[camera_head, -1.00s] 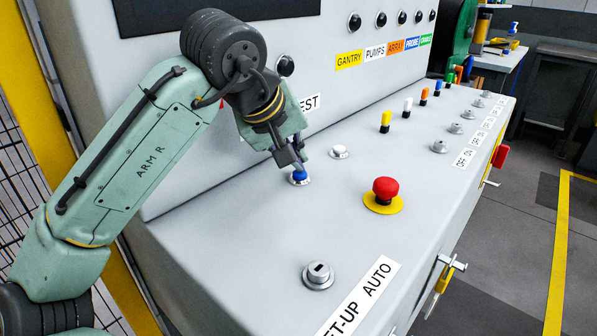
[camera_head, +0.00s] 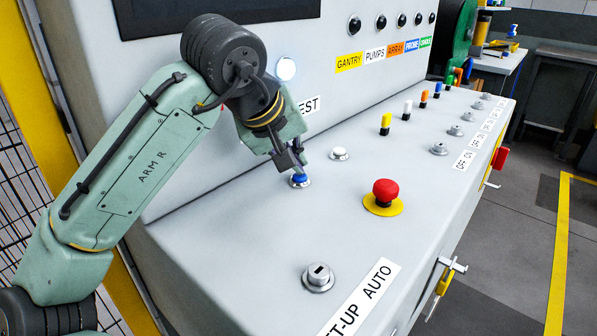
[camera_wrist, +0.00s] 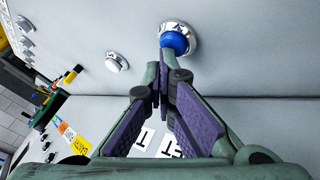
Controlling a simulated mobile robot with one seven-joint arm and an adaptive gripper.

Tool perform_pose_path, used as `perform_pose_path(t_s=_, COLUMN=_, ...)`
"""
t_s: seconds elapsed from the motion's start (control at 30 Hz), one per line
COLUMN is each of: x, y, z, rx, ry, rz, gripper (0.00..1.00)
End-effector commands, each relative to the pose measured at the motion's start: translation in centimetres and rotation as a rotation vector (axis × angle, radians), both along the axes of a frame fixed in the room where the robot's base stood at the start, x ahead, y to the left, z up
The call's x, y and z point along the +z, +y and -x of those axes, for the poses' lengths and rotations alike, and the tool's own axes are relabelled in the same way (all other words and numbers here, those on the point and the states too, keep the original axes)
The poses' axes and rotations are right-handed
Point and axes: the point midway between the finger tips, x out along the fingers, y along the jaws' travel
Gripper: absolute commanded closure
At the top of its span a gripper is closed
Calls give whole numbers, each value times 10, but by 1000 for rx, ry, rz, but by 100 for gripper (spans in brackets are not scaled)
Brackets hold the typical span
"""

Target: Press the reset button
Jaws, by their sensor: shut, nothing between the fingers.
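A blue push button (camera_head: 299,180) in a silver ring sits on the sloping grey console at its left part. It also shows at the top of the wrist view (camera_wrist: 175,42). My gripper (camera_head: 295,161) is shut and empty, with its fingertips right at the blue button. In the wrist view the fingertips (camera_wrist: 167,62) overlap the button's lower edge; I cannot tell whether they touch it. A round lamp (camera_head: 286,68) on the upright panel above is lit white. A label ending in "EST" (camera_head: 309,105) is partly hidden by my gripper.
A white button (camera_head: 339,153) stands right of the blue one. A red mushroom button (camera_head: 384,193) on a yellow disc is farther right, and a key switch (camera_head: 318,277) is nearer. Coloured toggles (camera_head: 386,123) and small switches line the far console. The surface between the controls is clear.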

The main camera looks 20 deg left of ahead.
Motion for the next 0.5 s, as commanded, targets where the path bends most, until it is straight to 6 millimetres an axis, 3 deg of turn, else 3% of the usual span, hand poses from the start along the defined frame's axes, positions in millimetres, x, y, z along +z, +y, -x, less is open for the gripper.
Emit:
perform_pose_path(t_s=0.2, x=12, y=-1, z=0, rx=-1, ry=1, rz=2, gripper=100)
perform_pose_path(t_s=0.5, x=12, y=0, z=0, rx=0, ry=0, rz=0, gripper=100)
